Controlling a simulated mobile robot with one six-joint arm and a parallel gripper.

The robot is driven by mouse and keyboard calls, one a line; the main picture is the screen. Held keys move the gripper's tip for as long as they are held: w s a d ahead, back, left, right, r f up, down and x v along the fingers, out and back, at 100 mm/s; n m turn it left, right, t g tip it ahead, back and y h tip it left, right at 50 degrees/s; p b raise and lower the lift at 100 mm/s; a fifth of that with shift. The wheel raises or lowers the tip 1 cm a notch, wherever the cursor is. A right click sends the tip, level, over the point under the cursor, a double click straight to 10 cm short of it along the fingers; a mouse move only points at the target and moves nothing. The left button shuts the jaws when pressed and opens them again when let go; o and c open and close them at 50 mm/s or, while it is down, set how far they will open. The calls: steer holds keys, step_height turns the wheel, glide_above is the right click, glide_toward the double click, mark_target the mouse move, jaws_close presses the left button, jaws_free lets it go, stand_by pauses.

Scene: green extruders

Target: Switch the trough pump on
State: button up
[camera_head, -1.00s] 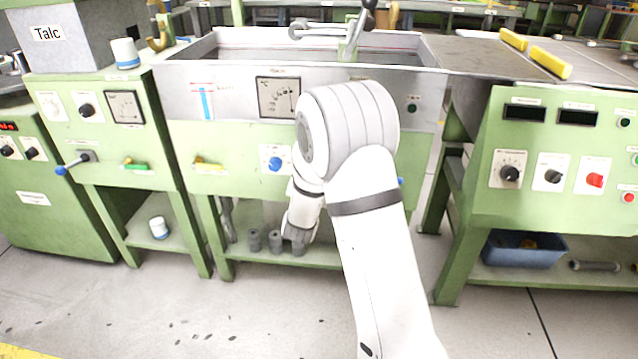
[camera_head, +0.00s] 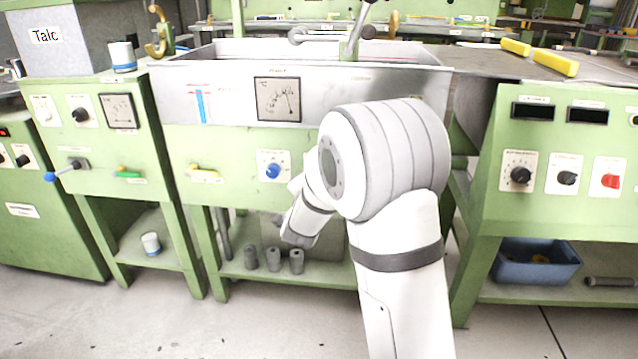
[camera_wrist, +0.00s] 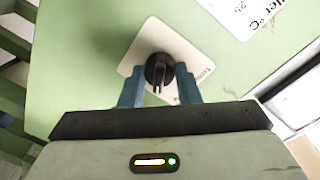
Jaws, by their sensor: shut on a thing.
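In the wrist view, a black rotary knob (camera_wrist: 158,70) sits on a white plate (camera_wrist: 145,45) on a green panel. My gripper (camera_wrist: 159,88) has its two blue fingers on either side of this knob and is shut on it. The knob's pointer ridge faces toward the gripper. The plate's lettering is too small to read. In the head view my arm hides the gripper and this knob. The trough (camera_head: 225,85) has a gauge (camera_head: 278,99) and a blue knob (camera_head: 272,171) on its front; I cannot tell which control is the pump's.
A green cabinet (camera_head: 540,215) with black knobs and a red switch (camera_head: 610,181) stands at right. Grey cylinders (camera_head: 274,259) stand on the lower shelf. Floor is clear in front.

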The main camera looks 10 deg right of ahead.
steer(key=shift+d+f, duration=0.1)
steer(key=o, duration=1)
steer(key=shift+s, duration=0.1)
steer(key=p+v, duration=0.2)
steer(key=v, duration=0.5)
steer(key=shift+s+a, duration=0.25)
steer(key=shift+s, duration=0.05)
steer(key=s+a+r+n+g+y+p, duration=0.1)
steer(key=s+r+n+g+y+p, duration=0.3)
steer(key=r+p, duration=0.7)
steer(key=s+a+r+n+g+y+p, duration=0.1)
steer(key=s+r+n+g+y+p, duration=0.25)
steer(key=r+p, duration=0.65)
steer(key=s+d+r+n+g+p, duration=0.1)
steer(key=s+r+n+g+p, duration=0.1)
steer(key=s+r+p, duration=0.3)
steer(key=s+d+r+n+g+h+p, duration=0.1)
steer(key=s+d+r+n+g+p, duration=0.1)
steer(key=s+r+p, duration=0.4)
steer(key=s+d+r+n+g+h+p, duration=0.1)
steer(key=s+r+p, duration=0.4)
steer(key=s, duration=0.7)
steer(key=shift+d+r+n+g+p, duration=0.3)
steer(key=shift+d+n+g+p, duration=0.35)
steer(key=shift+d+p, duration=0.05)
